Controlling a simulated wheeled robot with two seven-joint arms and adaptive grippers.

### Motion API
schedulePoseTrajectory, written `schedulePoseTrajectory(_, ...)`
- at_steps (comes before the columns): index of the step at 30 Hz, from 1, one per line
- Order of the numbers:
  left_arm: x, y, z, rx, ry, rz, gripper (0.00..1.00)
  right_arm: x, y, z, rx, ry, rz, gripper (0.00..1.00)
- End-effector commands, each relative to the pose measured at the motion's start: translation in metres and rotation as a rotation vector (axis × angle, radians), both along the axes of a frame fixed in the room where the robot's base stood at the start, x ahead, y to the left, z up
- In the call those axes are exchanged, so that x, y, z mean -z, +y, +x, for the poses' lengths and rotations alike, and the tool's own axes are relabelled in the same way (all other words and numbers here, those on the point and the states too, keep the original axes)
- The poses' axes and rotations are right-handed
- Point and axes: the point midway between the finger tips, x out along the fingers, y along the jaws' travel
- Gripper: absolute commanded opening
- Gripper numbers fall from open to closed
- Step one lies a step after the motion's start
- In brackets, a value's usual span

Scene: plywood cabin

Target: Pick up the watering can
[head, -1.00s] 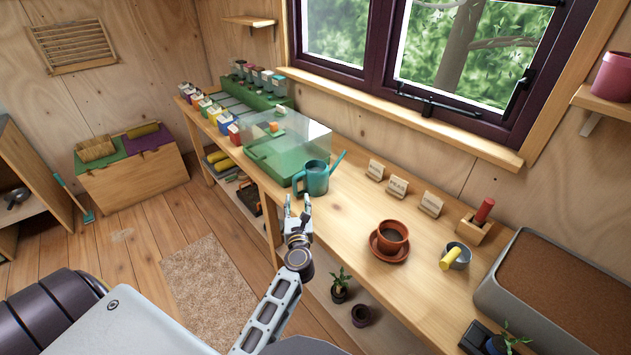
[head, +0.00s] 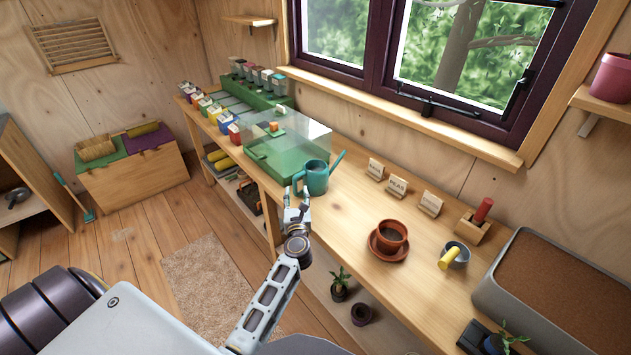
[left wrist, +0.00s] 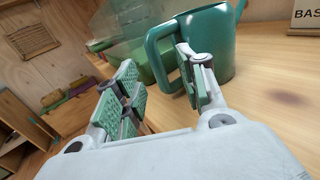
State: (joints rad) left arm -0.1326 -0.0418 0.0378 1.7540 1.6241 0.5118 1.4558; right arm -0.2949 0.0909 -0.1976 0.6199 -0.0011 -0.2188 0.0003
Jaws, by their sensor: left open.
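The teal watering can (head: 316,177) stands upright on the wooden bench, its spout pointing right and away and its handle toward the left. My left gripper (head: 297,198) is open just in front of the can, at the bench's front edge. In the left wrist view the can (left wrist: 222,42) is at the top, with its handle (left wrist: 160,52) near the right finger. The open fingers (left wrist: 160,92) have nothing between them. The right finger overlaps the handle in the picture; I cannot tell whether they touch. My right gripper is not in view.
A clear-covered green propagator box (head: 275,150) stands just behind and left of the can. Bare bench top lies between can and pot.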

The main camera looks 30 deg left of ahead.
Motion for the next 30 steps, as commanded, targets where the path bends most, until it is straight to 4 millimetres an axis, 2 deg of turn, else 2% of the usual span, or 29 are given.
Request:
schedulePoseTrajectory(6,-0.003,0.016,0.018,0.0,-0.001,0.004,0.41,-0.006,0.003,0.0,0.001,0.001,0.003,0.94)
schedulePoseTrajectory(12,-0.002,0.023,0.03,0.0,-0.002,0.001,0.41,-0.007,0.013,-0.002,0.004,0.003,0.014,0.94)
schedulePoseTrajectory(19,-0.001,0.025,0.032,-0.001,0.0,0.001,0.41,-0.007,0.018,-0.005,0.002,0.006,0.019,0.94)
schedulePoseTrajectory(30,-0.001,0.025,0.032,0.0,0.0,0.001,0.4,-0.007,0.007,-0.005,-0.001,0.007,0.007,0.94)
